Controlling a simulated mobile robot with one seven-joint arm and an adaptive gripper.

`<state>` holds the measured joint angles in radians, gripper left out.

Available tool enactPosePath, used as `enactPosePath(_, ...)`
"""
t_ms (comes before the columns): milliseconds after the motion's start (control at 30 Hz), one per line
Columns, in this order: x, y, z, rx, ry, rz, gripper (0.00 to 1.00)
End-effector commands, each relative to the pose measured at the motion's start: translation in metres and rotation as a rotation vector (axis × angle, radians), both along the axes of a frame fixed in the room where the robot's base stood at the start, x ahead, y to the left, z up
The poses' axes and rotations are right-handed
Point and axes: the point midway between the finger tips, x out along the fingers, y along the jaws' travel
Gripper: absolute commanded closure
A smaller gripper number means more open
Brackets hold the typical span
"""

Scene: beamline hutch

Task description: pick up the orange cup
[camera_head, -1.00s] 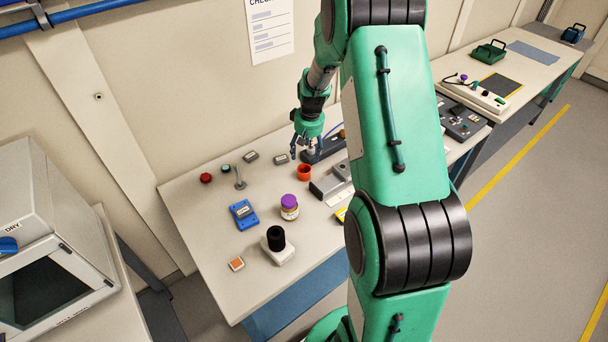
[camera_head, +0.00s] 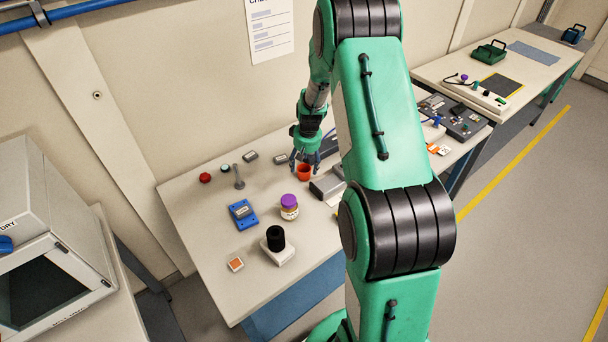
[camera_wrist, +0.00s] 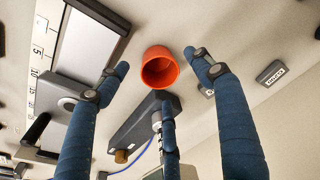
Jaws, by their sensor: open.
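The orange cup (camera_head: 304,173) stands on the white table, in the head view just below my gripper (camera_head: 305,161). In the wrist view the orange cup (camera_wrist: 159,68) is near the top middle, its open mouth showing. My gripper (camera_wrist: 160,75) is open, with blue fingers spread to the left and right of the cup and a third finger below it in the picture. The fingers do not appear to touch the cup. In the head view the fingertips partly overlap the cup's upper edge.
A dark long block (camera_wrist: 140,130) lies close to the cup. A grey device (camera_head: 328,184) is right of it. A purple-lidded jar (camera_head: 289,207), a blue device (camera_head: 242,214) and a black cylinder on a white base (camera_head: 276,241) stand in front. Bare table (camera_head: 205,235) shows at left.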

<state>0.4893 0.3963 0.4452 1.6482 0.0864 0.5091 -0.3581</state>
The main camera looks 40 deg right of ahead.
Motion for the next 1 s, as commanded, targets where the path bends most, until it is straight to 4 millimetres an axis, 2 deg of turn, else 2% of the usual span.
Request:
enactPosePath(267,0.001,-0.001,-0.008,0.000,0.001,0.000,0.34)
enactPosePath(500,0.005,-0.003,-0.036,0.002,0.003,0.000,0.34)
enactPosePath(700,0.008,-0.004,-0.050,-0.001,0.001,0.000,0.34)
enactPosePath(1000,0.008,-0.004,-0.051,-0.001,0.000,0.000,0.34)
